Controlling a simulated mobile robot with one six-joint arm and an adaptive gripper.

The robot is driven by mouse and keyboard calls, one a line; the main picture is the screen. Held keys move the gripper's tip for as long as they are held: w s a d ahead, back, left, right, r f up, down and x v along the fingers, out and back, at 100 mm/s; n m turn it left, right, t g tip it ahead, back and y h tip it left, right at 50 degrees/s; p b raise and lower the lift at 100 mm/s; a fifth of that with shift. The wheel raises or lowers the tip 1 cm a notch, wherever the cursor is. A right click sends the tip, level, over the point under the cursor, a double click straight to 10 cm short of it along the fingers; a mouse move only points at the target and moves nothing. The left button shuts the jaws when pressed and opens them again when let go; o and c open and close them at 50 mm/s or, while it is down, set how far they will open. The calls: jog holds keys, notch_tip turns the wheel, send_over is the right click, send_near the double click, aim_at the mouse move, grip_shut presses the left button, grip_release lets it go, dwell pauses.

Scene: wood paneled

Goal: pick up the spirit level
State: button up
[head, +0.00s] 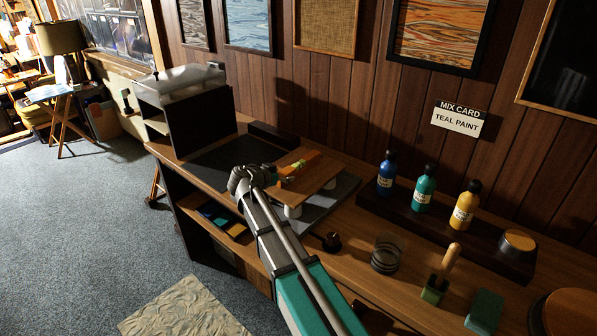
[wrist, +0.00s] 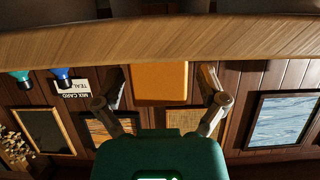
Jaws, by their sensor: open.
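The spirit level (head: 303,165) looks like a yellow-orange bar with green and red-orange parts. It lies on a small raised wooden board (head: 318,177) on the bench. In the wrist view, which is upside down, an orange block, apparently the level's near end (wrist: 160,83), stands on the board's edge (wrist: 240,38). In the wrist view my gripper's fingers (wrist: 161,84) are spread, one on each side of the orange end, with gaps. I cannot tell how far they reach along it.
Blue (head: 386,173), teal (head: 424,190) and yellow (head: 465,206) bottles stand on a dark rack at right. A dark mat (head: 228,160) lies clear at left.

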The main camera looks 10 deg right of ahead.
jog(key=shift+x, duration=0.95)
grip_shut()
jog(key=shift+r, duration=0.1)
notch_tip(320, 180, up, 3)
jog(key=shift+f+p, duration=0.25)
jog(key=shift+p, duration=0.9)
jog(key=s+a+r+p, duration=0.8)
jog(key=a+r+p, duration=0.2)
jog(key=a, duration=0.1)
jog(key=shift+s+r, duration=0.15)
jog(key=shift+s, duration=0.15)
